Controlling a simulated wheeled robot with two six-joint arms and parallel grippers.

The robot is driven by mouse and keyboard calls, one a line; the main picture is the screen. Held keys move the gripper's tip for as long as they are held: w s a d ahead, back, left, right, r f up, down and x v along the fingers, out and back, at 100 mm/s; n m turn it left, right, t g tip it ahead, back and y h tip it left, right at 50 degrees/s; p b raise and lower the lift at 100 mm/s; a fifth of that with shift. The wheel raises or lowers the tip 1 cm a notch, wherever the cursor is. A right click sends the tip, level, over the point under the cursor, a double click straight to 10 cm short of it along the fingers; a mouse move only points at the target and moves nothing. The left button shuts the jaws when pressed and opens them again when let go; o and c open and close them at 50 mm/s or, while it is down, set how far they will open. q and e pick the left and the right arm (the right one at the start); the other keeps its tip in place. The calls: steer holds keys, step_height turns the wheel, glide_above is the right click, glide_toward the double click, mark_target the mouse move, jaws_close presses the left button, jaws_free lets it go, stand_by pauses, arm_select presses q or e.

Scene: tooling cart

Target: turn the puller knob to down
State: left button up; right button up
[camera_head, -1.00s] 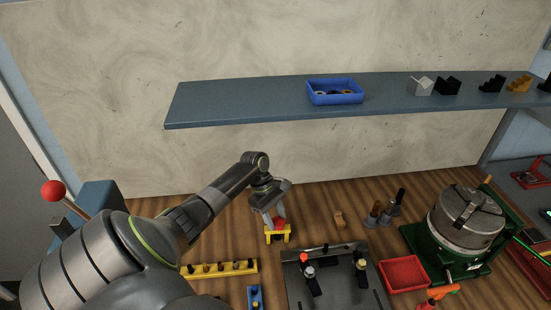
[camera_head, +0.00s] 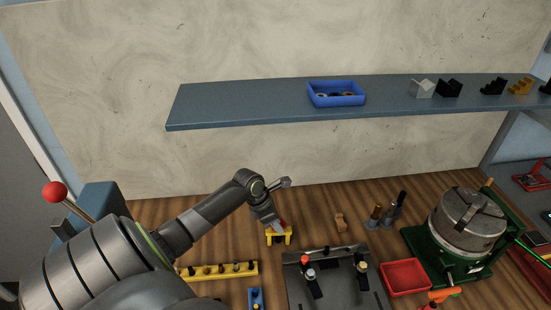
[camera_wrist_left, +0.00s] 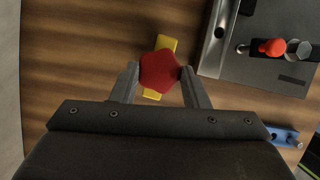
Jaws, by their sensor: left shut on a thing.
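The puller is a small yellow stand (camera_head: 279,239) on the wooden bench, and it carries a red knob. In the left wrist view the red knob (camera_wrist_left: 160,70) is a lobed shape over the yellow body (camera_wrist_left: 170,44). My left gripper (camera_head: 279,226) comes down onto the puller from above. In the left wrist view my left gripper's fingers (camera_wrist_left: 160,72) are on either side of the knob and shut on it. In the head view the gripper hides most of the knob. My right gripper is not in view.
A dark fixture plate (camera_head: 330,284) with small clamps lies right of the puller. A yellow rack (camera_head: 218,270) and a blue block (camera_head: 255,297) lie in front. A red tray (camera_head: 404,275) and a green-based drum (camera_head: 467,222) stand further right. A shelf (camera_head: 240,108) hangs above.

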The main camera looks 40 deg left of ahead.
arm_select(q)
steer(key=shift+d+n+y, duration=0.15)
steer(key=shift+n+y, duration=0.45)
steer(key=shift+n, duration=1.1)
steer(key=shift+s+f, duration=0.1)
steer(key=o, duration=1)
